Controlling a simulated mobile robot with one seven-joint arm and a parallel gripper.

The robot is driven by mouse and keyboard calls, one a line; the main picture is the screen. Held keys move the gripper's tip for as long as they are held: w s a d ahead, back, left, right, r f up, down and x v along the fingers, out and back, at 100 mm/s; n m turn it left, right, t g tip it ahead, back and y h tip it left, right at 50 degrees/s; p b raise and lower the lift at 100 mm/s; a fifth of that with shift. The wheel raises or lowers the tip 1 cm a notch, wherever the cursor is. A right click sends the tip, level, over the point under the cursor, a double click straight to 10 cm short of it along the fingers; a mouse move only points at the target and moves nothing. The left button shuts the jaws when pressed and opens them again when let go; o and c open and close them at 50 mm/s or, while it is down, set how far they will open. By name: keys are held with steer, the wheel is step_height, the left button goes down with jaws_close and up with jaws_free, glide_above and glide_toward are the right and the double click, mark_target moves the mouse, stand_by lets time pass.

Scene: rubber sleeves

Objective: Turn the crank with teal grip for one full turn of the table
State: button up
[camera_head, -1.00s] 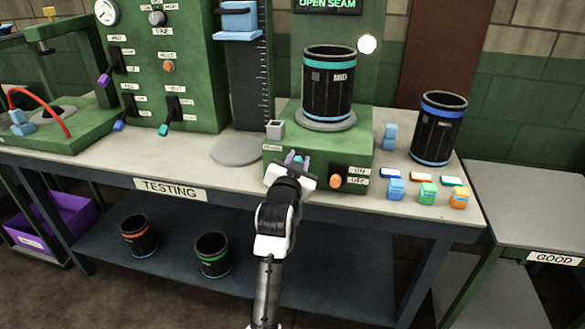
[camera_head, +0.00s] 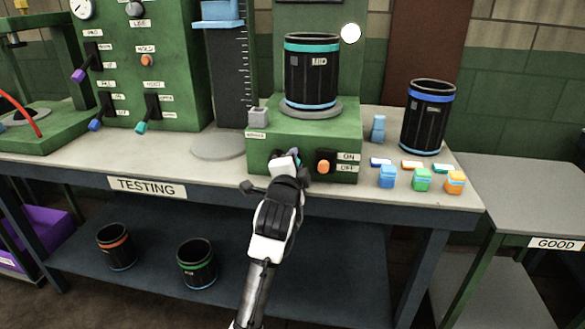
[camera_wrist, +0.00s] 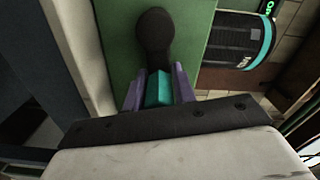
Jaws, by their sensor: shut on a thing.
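The crank's dark arm (camera_wrist: 155,38) ends in a teal grip (camera_wrist: 158,91) in the wrist view. My gripper (camera_wrist: 158,84) is shut on this grip, with a purple finger on each side. In the head view my gripper (camera_head: 286,162) is at the front face of the green base (camera_head: 340,130) and mostly hides the crank. On the base is the grey round table (camera_head: 312,112). A black sleeve (camera_head: 312,85) with a teal top band and a MID label stands upright on it. The sleeve also shows in the wrist view (camera_wrist: 232,30).
An orange ON/OFF knob (camera_head: 323,167) is just right of my gripper. A blue-banded sleeve (camera_head: 428,120) stands on the bench at right, behind several small coloured blocks (camera_head: 421,181). A grey block (camera_head: 258,117) sits at the base's left corner. A side table (camera_head: 515,185) is at right.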

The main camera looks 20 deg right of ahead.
step_height(320, 180, down, 3)
steer(key=m+b, duration=0.3)
steer(key=m, duration=0.1)
steer(key=shift+r+m+b, duration=0.15)
steer(key=shift+m+b, duration=0.15)
steer(key=shift+b, duration=0.1)
steer(key=shift+w+a+f+m+b, duration=0.15)
steer(key=shift+f+m+b, duration=0.15)
steer(key=shift+m+b, duration=0.5)
steer(key=shift+w+a+f+m+b, duration=0.2)
steer(key=shift+m+b, duration=0.35)
steer(key=shift+m, duration=0.45)
steer(key=shift+s, duration=0.1)
steer(key=o, duration=1)
steer(key=shift+c, duration=0.2)
